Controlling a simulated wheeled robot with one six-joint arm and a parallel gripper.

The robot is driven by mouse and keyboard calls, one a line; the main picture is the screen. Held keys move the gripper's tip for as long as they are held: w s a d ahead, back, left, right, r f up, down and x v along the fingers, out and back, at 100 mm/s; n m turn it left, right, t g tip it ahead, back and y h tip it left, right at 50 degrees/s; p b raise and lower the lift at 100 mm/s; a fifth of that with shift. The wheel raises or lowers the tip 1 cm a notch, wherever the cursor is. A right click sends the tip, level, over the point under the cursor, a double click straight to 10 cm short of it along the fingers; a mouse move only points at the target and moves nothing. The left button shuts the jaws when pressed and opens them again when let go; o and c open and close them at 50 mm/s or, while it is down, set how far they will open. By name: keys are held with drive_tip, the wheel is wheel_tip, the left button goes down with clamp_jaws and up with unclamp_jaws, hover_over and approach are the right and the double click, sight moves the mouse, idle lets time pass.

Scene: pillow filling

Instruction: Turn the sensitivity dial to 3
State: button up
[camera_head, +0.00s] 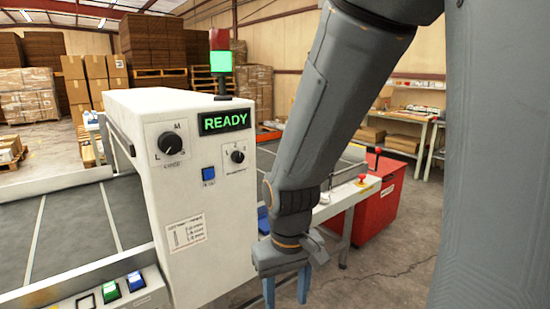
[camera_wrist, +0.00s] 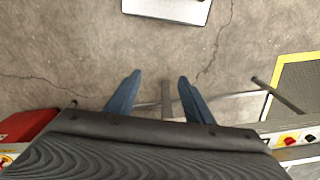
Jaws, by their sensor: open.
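A white machine housing (camera_head: 185,235) stands left of my arm in the head view. On its front is a small black dial (camera_head: 237,156) with tiny marks around it. Its label is too small to read, and I cannot tell which mark it points at. A larger black dial (camera_head: 170,144) with letters L and M around it sits to its left. My gripper (camera_head: 287,287) hangs fingers down, right of the housing and lower than both dials, apart from them. Its blue fingers are open and empty, with bare floor between their tips in the wrist view (camera_wrist: 159,78).
A green READY display (camera_head: 224,121) is above the small dial and a blue button (camera_head: 208,175) is below it. A light tower (camera_head: 221,62) stands on top. A conveyor (camera_head: 75,228) runs at left. A red cabinet (camera_head: 378,212) stands behind my arm.

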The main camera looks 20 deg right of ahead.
drive_tip(key=w+d+r+n+t+p, duration=0.1)
drive_tip(key=w+d+r+t+p, duration=0.2)
drive_tip(key=w, duration=0.8)
drive_tip(key=n+t+y+p, duration=0.55)
drive_tip(key=t+p, duration=0.35)
drive_tip(key=t, duration=0.4)
approach(240, 159)
drive_tip(key=w, duration=0.1)
drive_tip(key=shift+y, duration=0.45)
drive_tip(key=p+x, duration=0.2)
drive_tip(key=x, duration=0.5)
drive_tip(key=shift+w+f, duration=0.2)
drive_tip(key=shift+w, duration=0.05)
drive_tip(key=c, duration=1)
